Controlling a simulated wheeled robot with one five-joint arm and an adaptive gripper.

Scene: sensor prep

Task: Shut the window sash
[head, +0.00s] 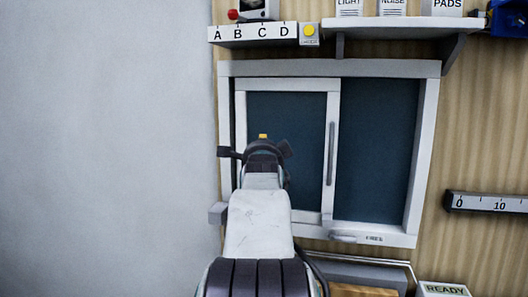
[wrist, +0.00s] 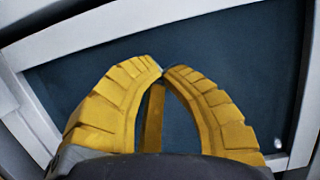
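The window (head: 427,150) has a white frame set in a wood-grain wall. Its white-edged sash (head: 333,115) covers the left part, with a dark pane. A narrow dark gap shows between the sash's left edge and the frame. A grey vertical bar handle (head: 330,153) is on the sash's right stile. My gripper (head: 262,136) is in front of the sash pane, left of the handle; my arm hides part of the lower sash. In the wrist view, the yellow fingers (wrist: 163,71) meet or nearly meet at the tips, with nothing between them. Contact with the pane cannot be told.
The fixed dark pane (head: 378,150) fills the right side. Above are a shelf (head: 400,27) and a lettered ledge (head: 252,35). A ruler-like bar (head: 487,202) is at right. Below stand a tray (head: 360,276) and a READY sign (head: 444,289). The left wall is bare.

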